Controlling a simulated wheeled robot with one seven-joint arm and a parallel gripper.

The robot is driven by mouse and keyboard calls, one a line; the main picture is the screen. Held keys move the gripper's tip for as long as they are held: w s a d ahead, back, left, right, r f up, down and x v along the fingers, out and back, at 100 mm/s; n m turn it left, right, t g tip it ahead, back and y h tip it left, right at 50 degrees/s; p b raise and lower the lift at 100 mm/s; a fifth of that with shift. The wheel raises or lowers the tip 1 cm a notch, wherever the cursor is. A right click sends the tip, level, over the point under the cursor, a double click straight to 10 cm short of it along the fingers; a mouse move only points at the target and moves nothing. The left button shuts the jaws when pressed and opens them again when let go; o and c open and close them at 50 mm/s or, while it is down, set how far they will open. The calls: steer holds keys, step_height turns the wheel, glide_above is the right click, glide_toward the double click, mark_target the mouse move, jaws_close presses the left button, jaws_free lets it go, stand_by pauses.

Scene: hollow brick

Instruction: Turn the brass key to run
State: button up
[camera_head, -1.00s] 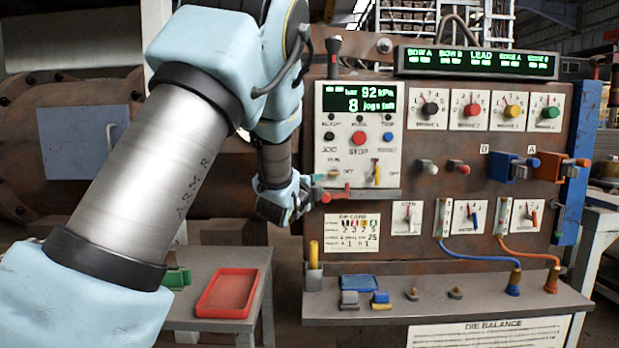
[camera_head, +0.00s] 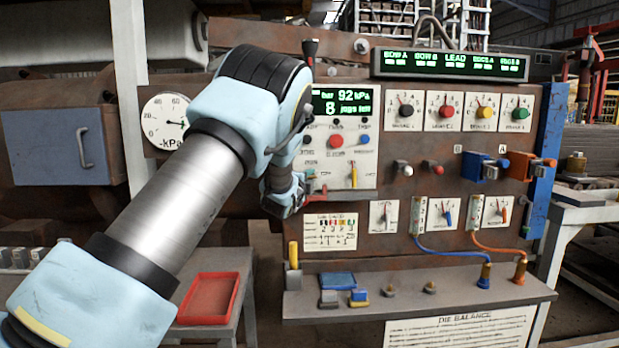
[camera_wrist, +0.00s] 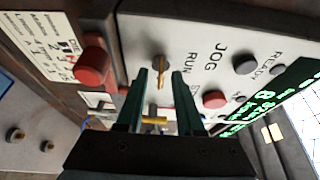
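The brass key (camera_wrist: 160,71) sits in the pale control panel (camera_wrist: 200,40), beside the word RUN. In the wrist view it shows between the dark green fingertips of my gripper (camera_wrist: 158,74). The fingers are apart, one on each side of it; I cannot tell whether either touches it. In the head view my gripper (camera_head: 302,194) is at the lower left of the panel, and my arm hides part of the panel's left side. A second yellow-brass handle (camera_wrist: 154,121) shows lower between the fingers, and on the panel's lower right in the head view (camera_head: 354,176).
A red knob (camera_wrist: 93,68) sticks out close beside the panel. A red stop button (camera_wrist: 215,99) and a black button (camera_wrist: 245,64) lie on it. A shelf (camera_head: 420,300) with small blocks is below. A red tray (camera_head: 210,297) stands on a table at lower left.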

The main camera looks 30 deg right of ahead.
jaws_close()
stand_by(0.6)
